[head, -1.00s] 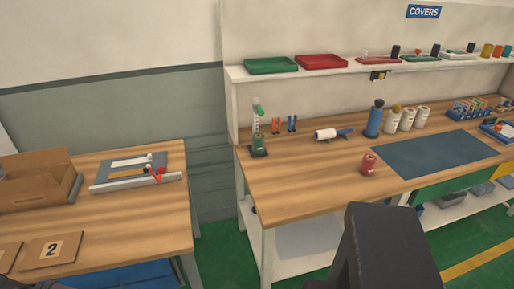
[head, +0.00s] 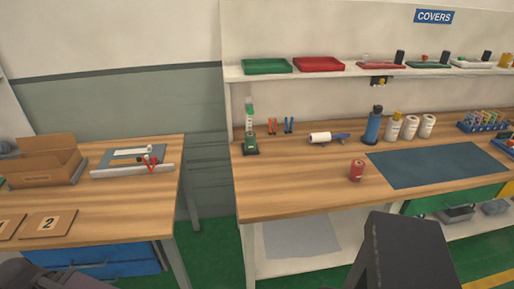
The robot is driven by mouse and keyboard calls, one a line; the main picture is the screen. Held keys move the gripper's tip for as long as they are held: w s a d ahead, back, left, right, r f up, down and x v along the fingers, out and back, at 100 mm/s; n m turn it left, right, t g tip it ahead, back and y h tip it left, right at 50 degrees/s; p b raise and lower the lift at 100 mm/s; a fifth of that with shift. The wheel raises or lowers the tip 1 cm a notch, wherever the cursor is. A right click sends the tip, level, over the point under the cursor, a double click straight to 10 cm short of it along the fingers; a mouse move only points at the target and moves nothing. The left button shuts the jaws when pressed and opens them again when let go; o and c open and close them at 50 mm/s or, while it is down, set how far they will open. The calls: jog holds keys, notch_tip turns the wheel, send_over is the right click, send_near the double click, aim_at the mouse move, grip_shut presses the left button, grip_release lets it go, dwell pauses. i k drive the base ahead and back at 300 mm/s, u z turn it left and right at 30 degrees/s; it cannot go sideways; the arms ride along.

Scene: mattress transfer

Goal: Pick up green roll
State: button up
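A small green roll (head: 250,142) sits low on a dark base at the left end of the right-hand wooden workbench (head: 290,196). A pale upright piece with a green part rises just behind or above it; I cannot tell whether the two are joined. A red roll (head: 356,171) stands apart, nearer the bench's front edge. My gripper is not in view. A dark block at the bottom right of the picture is likely part of my own arm, well short of the green roll.
A white roll (head: 320,138), a blue bottle (head: 373,125) and several white rolls (head: 410,127) stand right of the green roll. A blue mat (head: 437,163) lies on the bench. A shelf (head: 345,74) with trays hangs above. The left table (head: 110,210) holds a cardboard box (head: 40,162).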

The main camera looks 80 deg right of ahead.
aim_at(250, 137)
jog(key=u, duration=0.05)
jog(key=k, duration=1.45)
jog(key=z, duration=2.15)
jog(key=i, duration=0.85)
jog(key=u, duration=0.05)
